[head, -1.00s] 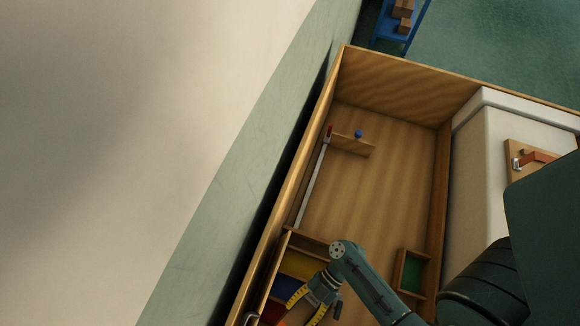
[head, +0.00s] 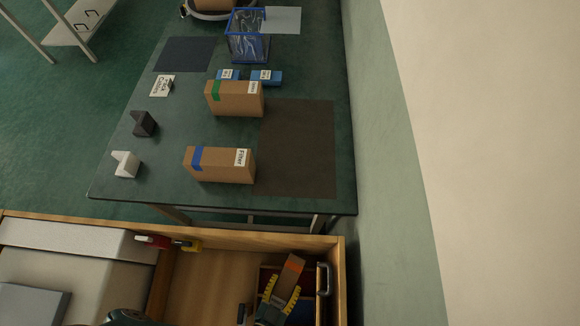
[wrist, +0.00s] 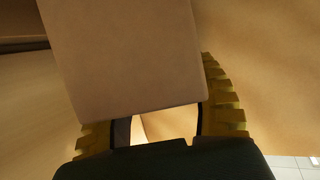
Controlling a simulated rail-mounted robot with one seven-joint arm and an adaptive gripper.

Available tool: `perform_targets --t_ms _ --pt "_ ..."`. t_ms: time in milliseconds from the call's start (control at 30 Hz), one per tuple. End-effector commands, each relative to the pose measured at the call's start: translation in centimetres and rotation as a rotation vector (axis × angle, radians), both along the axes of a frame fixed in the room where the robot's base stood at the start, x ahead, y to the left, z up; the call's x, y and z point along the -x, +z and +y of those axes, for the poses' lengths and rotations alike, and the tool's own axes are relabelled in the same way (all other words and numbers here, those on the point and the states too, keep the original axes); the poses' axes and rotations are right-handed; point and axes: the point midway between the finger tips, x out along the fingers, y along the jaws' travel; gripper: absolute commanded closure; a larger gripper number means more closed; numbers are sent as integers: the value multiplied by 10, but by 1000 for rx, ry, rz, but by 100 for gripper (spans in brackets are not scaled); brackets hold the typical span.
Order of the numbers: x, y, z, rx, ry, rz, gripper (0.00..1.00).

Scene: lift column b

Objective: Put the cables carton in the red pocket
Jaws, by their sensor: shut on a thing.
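My gripper (head: 285,284) is at the bottom of the head view, its two yellow ridged fingers shut on a brown carton (head: 289,268) with an orange band. No label on this carton is readable, so I cannot confirm that it is the cables carton. The carton is tilted and overlaps the dark red pocket (head: 310,277) in the picture. I cannot tell whether it is above the pocket or inside it. In the wrist view, the carton's plain face (wrist: 125,60) fills the space between the fingers.
A blue pocket (head: 302,311) adjoins the red one, near a metal handle (head: 323,279). Wooden walls (head: 250,240) enclose the bay. Beyond, a green table (head: 215,140) holds a blue-banded Filter carton (head: 222,166), a green-banded carton (head: 235,99) and a wire basket (head: 248,38).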

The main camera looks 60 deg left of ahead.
Motion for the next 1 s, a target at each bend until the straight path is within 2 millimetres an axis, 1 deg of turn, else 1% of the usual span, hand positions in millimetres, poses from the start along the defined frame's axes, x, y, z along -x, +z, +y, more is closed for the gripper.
perform_targets --t_ms 200,233,333,367,900,1000 --pt "0 -8 0 0 0 -1 82" --pt "0 -7 0 0 0 0 36" --pt "0 -6 0 0 0 0 17" --pt "0 -6 0 0 0 0 15" --pt "0 -6 0 0 0 0 15" --pt "0 -1 0 0 0 0 15"
